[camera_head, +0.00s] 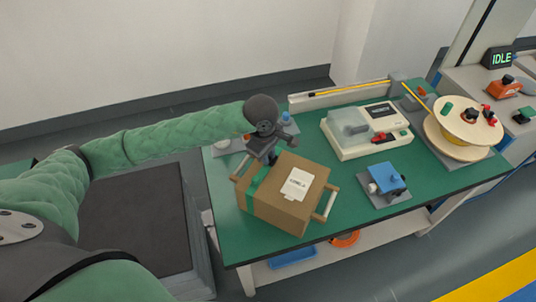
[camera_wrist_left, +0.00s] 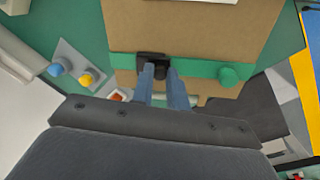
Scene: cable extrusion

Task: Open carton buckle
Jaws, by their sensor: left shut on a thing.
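A brown cardboard carton (camera_head: 281,212) with a white label (camera_head: 297,184) sits on the green workbench, with a handle at each side. A green strap (camera_head: 258,181) runs over its left part; in the left wrist view the strap (camera_wrist_left: 194,69) carries a black buckle (camera_wrist_left: 151,57) and a green round knob (camera_wrist_left: 228,76). My left gripper (camera_head: 272,160) is at the carton's upper left edge. In the left wrist view its fingers (camera_wrist_left: 163,80) are shut on the black buckle, whose lower part they hide. My right gripper is not in view.
The green bench (camera_head: 337,225) also holds a white machine with a clear cover (camera_head: 366,130), a blue device (camera_head: 388,178) and a yellow spool (camera_head: 467,123). A plate with blue and yellow buttons (camera_wrist_left: 75,68) lies beside the carton. The front bench surface is clear.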

